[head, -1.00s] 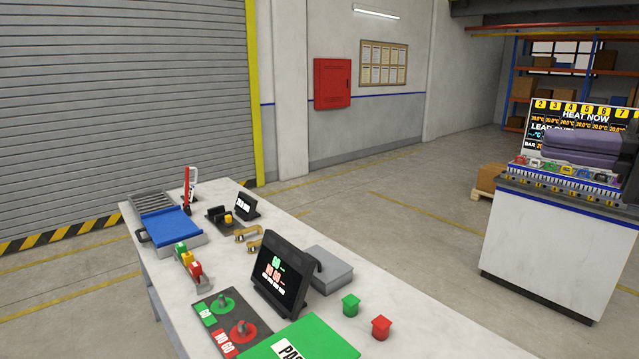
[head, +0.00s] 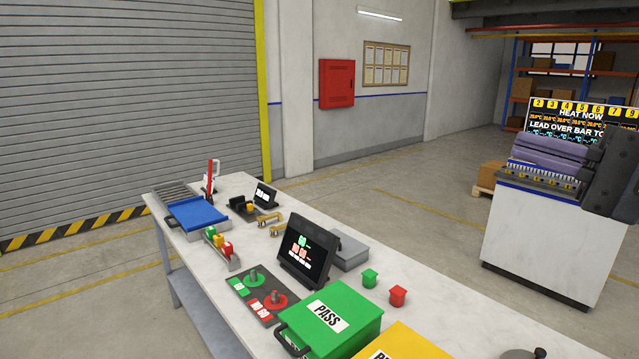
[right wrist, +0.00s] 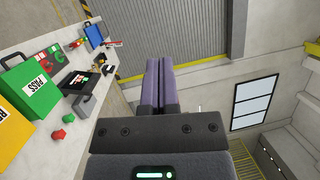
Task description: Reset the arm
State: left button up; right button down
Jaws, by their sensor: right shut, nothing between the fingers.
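My right gripper (head: 522,150) shows at the right of the head view, its purple fingers pointing left in front of the white station. In the right wrist view the same gripper (right wrist: 160,65) has its two purple fingers side by side, shut with nothing between them. It is in the air, clear of the bench. It hides part of the display (head: 575,112) and of the numbered row on the station. My left gripper is not in view.
The long bench (head: 235,318) carries a blue-lidded tray (head: 197,213), a tablet (head: 305,250), a green PASS box (head: 345,305), a yellow box (head: 405,345) and small red (head: 398,295) and green (head: 370,278) pieces. Open floor (head: 420,205) lies between bench and station (head: 535,245).

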jog(key=w+d+f+n+t+h, duration=0.15)
jog(key=f+n+t+h, duration=0.25)
jog(key=f+n+h, duration=0.7)
jog(key=w+d+f+n+t+h, duration=0.1)
jog(key=w+f+n+t+h, duration=0.25)
jog(key=f+n+h, duration=0.7)
jog(key=s+a+f+m+g+y, duration=0.35)
jog(key=s+f+m+g, duration=0.35)
jog(key=s+f, duration=0.5)
jog(key=s+a+f+m+g+y, duration=0.2)
jog(key=s+a+f+m+g, duration=0.25)
jog(key=s+f+g, duration=0.65)
notch_tip(320, 180, down, 34)
jog(key=s+d+t+b, duration=0.1)
jog(key=s+d+b, duration=0.15)
jog(key=b, duration=1.05)
pick_arm(q)
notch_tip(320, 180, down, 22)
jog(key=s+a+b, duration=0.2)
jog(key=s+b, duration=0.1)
jog(key=b, duration=0.6)
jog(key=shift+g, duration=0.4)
pick_arm(e)
jog(key=s+d+f+g+h, duration=0.1)
jog(key=s+d+f, duration=0.1)
jog(key=s+f, duration=1.2)
notch_tip(320, 180, down, 4)
jog(key=shift+d+r, duration=0.25)
jog(key=shift+d, duration=0.15)
